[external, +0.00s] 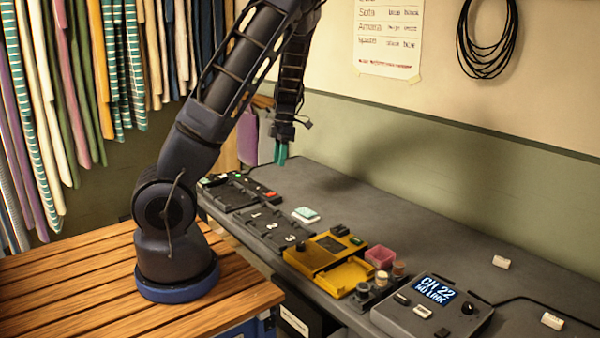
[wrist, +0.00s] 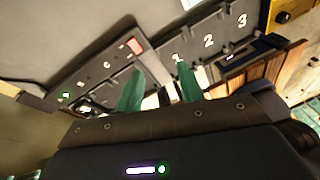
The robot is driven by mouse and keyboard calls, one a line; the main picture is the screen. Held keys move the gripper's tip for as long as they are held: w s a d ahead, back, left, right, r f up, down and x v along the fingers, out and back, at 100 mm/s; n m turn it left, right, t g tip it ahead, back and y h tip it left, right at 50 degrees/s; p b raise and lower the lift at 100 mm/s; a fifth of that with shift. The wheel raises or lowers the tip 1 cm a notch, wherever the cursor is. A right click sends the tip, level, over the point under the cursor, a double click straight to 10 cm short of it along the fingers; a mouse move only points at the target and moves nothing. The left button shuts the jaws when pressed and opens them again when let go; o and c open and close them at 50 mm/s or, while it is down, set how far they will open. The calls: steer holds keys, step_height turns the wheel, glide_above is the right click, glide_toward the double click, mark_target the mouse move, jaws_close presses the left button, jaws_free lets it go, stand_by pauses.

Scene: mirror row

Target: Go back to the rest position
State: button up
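My gripper (external: 281,153) hangs from the raised arm above the far left end of the grey bench (external: 400,210), clear of its surface. Its two teal fingertips also show in the wrist view (wrist: 160,90), where they stand apart with nothing between them. Below and beyond them in the wrist view are a dark tray with the numbers 1, 2 and 3 (wrist: 208,41) and a dark panel with small lit markers (wrist: 108,64). My arm base stands on the slatted wooden table at the left.
On the bench are a yellow device (external: 327,252), a pink bin (external: 380,256), a grey unit with a lit "CH 22" screen (external: 432,304) and small white blocks (external: 501,262). Striped cloths (external: 75,90) hang at the left. The bench's back middle is bare.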

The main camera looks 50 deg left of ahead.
steer(key=s+d+r+m+t+h, duration=0.1)
steer(key=s+d+r+m+t, duration=0.1)
steer(key=s+d+r+m, duration=0.4)
steer(key=s+d+r+m+t+h, duration=0.1)
steer(key=s+d+r+m, duration=0.1)
steer(key=d+r+m, duration=0.75)
steer(key=s+d+r+m+t+y, duration=0.1)
steer(key=s+d+r+m+t, duration=0.1)
steer(key=s+m, duration=0.5)
steer(key=s+d+r+m+t+y, duration=0.2)
steer(key=s+d+r+m, duration=0.2)
steer(key=s+r+m, duration=0.3)
steer(key=m, duration=0.3)
steer(key=shift+s+d+t, duration=0.15)
steer(key=shift+d+t, duration=0.1)
steer(key=shift+t, duration=0.05)
steer(key=shift+c, duration=0.2)
stand_by(0.8)
